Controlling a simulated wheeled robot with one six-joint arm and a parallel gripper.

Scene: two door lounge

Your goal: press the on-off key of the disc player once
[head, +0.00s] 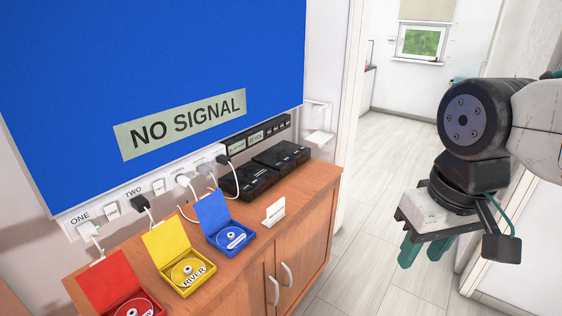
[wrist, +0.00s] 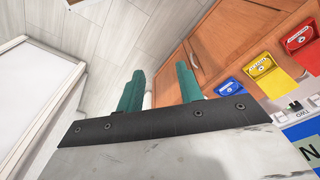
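Two black boxes stand side by side at the back right of the wooden cabinet top, a nearer one (head: 248,181) and a farther one (head: 283,155). Which of them is the disc player I cannot tell, and no on-off key can be made out. My gripper (head: 425,250) is in the air to the right of the cabinet, well apart from the boxes. Its green fingers also show in the wrist view (wrist: 161,90), spread apart with nothing between them. The boxes are not visible in the wrist view.
The wooden cabinet (head: 240,255) carries open red (head: 108,280), yellow (head: 168,240) and blue (head: 213,211) disc cases and a small white sign (head: 274,211). A screen (head: 190,60) reading "NO SIGNAL" hangs above plugs and cables. Pale floor (head: 365,210) lies clear between cabinet and gripper.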

